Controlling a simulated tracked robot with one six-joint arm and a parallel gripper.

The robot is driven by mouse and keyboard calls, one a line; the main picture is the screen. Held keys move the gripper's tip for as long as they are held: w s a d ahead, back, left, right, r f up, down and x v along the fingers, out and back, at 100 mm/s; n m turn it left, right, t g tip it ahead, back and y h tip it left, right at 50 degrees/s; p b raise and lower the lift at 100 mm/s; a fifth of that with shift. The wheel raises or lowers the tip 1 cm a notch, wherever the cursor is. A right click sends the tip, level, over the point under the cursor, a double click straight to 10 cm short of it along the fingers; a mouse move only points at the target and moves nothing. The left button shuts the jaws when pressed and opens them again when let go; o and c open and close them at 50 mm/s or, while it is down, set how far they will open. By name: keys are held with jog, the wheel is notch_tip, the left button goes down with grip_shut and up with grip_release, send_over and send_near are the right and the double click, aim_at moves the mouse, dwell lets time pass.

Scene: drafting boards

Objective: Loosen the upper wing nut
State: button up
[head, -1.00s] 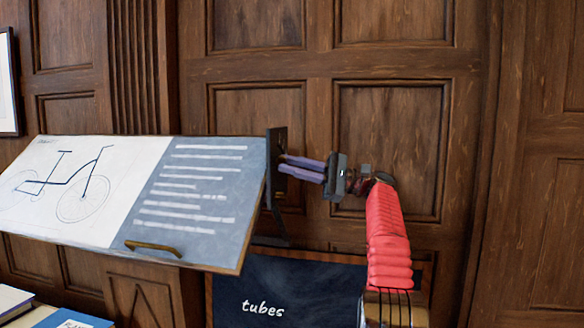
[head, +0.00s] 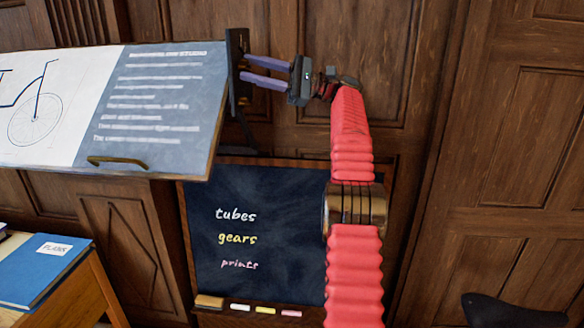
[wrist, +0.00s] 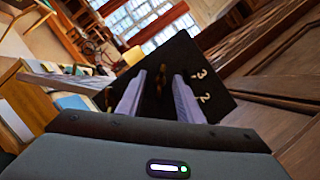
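The drafting board (head: 165,150) shows a bicycle drawing and lines of text, with a black bracket plate (head: 238,45) at its right edge. My gripper (head: 243,67) points left at this plate with two purple fingers, their tips close to it. In the wrist view the plate (wrist: 222,75) carries the numerals 3 and 2. My gripper (wrist: 159,74) has its fingers well apart there. Small dark brownish parts (wrist: 159,86) show between them on the plate, too dim to tell as a wing nut. Whether the fingers touch anything is unclear.
A chalkboard (head: 290,215) reading tubes, gears, prints hangs below, with chalks on its ledge. A blue book (head: 45,270) lies on a wooden table (head: 95,300) at lower left. A dark saddle-like thing (head: 510,312) is at lower right. Panelled wall stands behind.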

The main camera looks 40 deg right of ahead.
jog(key=shift+m+t, duration=0.4)
jog(key=shift+m, duration=0.6)
